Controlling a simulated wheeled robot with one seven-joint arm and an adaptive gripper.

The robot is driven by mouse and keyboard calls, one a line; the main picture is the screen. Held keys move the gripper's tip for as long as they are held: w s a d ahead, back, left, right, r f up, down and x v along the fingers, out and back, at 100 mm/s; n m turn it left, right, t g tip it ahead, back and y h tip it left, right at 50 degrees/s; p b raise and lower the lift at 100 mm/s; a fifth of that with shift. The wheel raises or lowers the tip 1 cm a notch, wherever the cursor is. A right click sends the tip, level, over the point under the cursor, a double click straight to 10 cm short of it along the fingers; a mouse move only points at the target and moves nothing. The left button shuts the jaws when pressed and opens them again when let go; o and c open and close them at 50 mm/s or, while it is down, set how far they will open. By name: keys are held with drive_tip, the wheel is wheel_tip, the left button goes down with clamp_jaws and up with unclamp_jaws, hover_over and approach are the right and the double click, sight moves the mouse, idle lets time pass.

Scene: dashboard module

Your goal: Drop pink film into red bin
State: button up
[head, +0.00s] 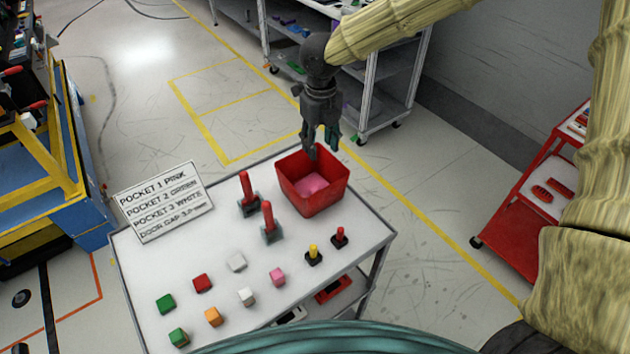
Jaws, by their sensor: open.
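The red bin (331,200) stands at the far right corner of the white table. A flat pink patch, which looks like the pink film (312,187), lies inside at the bottom of the bin. The film lies apart from the fingers, lower in the bin.
The white table (140,268) also holds two red-handled levers (268,222), small yellow and red knobs (314,253), and several coloured blocks, including a pink one (278,277). A sign (163,202) stands at the left. A grey shelf cart (395,75) stands behind.

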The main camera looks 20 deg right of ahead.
wheel_tip(320, 180, up, 12)
idle(0.5)
drive_tip(key=shift+f, duration=0.1)
